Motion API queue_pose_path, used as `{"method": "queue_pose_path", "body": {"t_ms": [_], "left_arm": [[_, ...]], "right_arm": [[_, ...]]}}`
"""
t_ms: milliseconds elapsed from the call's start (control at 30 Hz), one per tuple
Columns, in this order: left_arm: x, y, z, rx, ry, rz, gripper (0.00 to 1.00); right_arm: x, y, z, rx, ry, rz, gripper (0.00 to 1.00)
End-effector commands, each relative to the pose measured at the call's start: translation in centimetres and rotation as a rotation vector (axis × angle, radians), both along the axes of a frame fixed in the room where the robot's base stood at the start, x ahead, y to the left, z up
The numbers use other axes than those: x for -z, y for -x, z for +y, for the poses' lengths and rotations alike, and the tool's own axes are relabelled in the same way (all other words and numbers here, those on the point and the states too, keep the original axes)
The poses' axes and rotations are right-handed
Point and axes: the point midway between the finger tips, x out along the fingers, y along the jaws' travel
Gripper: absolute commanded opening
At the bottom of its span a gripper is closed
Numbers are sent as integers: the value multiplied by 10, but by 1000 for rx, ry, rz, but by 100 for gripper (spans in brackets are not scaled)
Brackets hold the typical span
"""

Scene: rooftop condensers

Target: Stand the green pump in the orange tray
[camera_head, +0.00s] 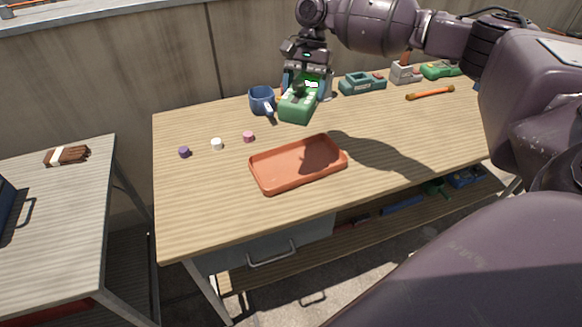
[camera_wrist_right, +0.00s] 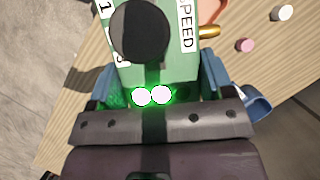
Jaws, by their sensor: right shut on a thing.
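The green pump (camera_head: 297,106) is held in my right gripper (camera_head: 305,84), above the back part of the wooden table. In the right wrist view the pump (camera_wrist_right: 170,62) fills the space between the blue fingers, with a dark round knob and white labels on its face. My right gripper also shows there (camera_wrist_right: 158,88), shut on the pump. The orange tray (camera_head: 284,180) lies empty on the table, nearer the front than the pump and apart from it. A corner of the tray shows in the right wrist view (camera_wrist_right: 209,13). My left gripper is not in view.
A blue mug (camera_head: 260,100) stands just left of the pump. Small purple (camera_head: 184,152), white (camera_head: 217,144) and pink (camera_head: 249,137) pieces lie left of the tray. A teal device (camera_head: 362,83) and an orange tool (camera_head: 430,93) lie to the right. The table's left front is clear.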

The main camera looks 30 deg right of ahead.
Motion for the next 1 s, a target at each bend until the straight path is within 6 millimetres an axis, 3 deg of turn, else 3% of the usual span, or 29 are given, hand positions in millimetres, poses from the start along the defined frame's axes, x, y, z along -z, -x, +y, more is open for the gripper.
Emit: {"method": "queue_pose_path", "body": {"t_ms": [500, 833, 1000], "left_arm": [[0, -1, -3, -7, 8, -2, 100], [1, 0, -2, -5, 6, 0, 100], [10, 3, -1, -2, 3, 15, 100]], "right_arm": [[-3, 5, 5, 683, -2, -2, 24], [0, 5, 4, 867, 0, -1, 24], [26, 5, 5, 875, 2, 6, 24]]}}
